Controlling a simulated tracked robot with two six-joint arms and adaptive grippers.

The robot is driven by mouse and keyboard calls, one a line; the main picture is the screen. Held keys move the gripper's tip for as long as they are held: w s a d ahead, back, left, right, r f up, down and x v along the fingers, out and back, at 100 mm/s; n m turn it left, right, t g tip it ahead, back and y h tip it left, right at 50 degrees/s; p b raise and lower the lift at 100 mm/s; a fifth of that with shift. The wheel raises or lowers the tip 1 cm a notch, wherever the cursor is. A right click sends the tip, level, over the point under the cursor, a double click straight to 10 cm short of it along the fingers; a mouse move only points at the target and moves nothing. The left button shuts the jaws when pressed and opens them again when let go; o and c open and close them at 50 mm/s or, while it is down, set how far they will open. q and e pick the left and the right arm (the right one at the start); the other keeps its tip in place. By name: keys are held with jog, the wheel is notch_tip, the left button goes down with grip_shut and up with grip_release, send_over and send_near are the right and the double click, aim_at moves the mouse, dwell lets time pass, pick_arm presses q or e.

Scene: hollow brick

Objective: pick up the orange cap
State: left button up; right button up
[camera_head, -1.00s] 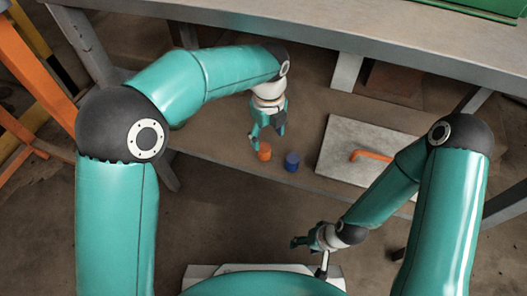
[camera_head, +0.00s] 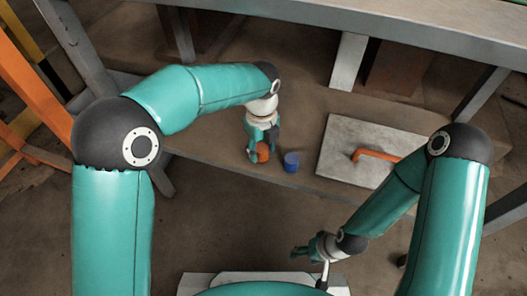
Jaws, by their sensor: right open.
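The orange cap (camera_head: 263,154) is a small round piece on the brown lower shelf (camera_head: 230,165). My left gripper (camera_head: 263,146) points down at the cap from above, with a finger at its left side and another at its upper right. The fingers partly cover the cap, and I cannot tell whether they press on it. My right gripper (camera_head: 298,253) is open and empty, low in the picture, away from the cap.
A blue cylinder (camera_head: 291,162) stands just right of the orange cap. A grey panel (camera_head: 338,150) with an orange handle (camera_head: 375,155) lies further right. The grey tabletop (camera_head: 400,28) overhangs at the back, and an orange frame (camera_head: 32,75) stands at the left.

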pick_arm(q)
jog(key=c, duration=0.3)
jog(key=shift+r, duration=0.15)
